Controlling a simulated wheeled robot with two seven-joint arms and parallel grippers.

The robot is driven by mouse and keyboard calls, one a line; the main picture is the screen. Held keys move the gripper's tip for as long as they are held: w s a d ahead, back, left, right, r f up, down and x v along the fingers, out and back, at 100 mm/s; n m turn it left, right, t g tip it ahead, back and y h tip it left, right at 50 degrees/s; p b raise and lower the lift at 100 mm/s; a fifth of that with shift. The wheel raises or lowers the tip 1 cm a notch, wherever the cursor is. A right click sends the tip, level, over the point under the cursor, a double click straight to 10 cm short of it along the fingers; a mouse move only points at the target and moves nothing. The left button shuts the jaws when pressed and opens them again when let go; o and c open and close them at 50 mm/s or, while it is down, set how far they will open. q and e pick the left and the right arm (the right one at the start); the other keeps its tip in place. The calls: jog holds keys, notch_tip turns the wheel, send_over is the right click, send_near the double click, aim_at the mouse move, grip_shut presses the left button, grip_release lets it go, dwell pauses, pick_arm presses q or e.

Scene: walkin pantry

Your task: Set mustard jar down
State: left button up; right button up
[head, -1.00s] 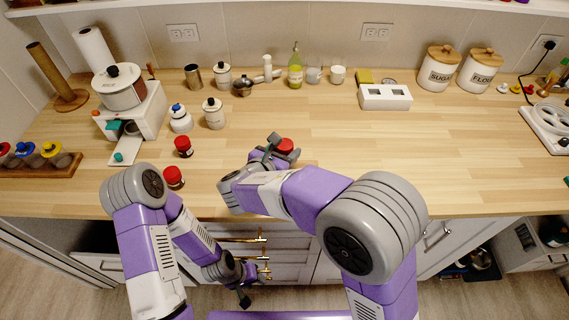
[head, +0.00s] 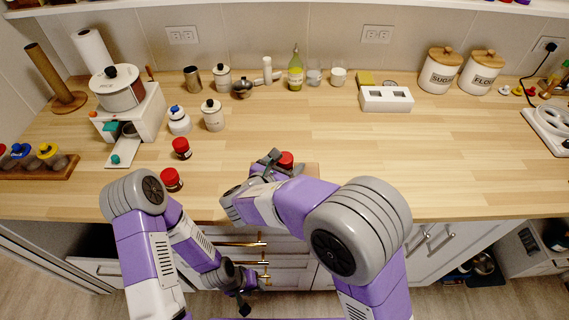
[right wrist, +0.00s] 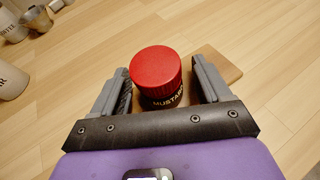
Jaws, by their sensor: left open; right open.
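The mustard jar (right wrist: 157,77) has a red lid and a dark label reading MUSTARD. It stands upright on a small wooden board (right wrist: 224,68) on the counter. In the head view its red lid (head: 286,158) shows just beyond my right gripper (head: 275,161). My right gripper (right wrist: 160,84) is open, with one finger on each side of the jar; in the right wrist view a gap shows beside the right finger. My left gripper (head: 245,292) is open and empty, low in front of the drawers. The lower part of the jar is hidden from the head view.
Two other red-lidded jars (head: 181,148) (head: 171,179) stand left on the counter. White canisters (head: 213,115), a bottle (head: 296,70) and a white holder (head: 386,99) stand farther back. The counter right of the board is clear.

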jog(key=shift+r, duration=0.1)
jog(key=shift+s+a+r, duration=0.1)
jog(key=shift+s+r, duration=0.05)
jog(key=shift+r, duration=0.1)
jog(key=p+v, duration=0.3)
jog(key=v, duration=0.8)
jog(key=shift+s+a+r, duration=0.1)
jog(key=shift+s, duration=0.15)
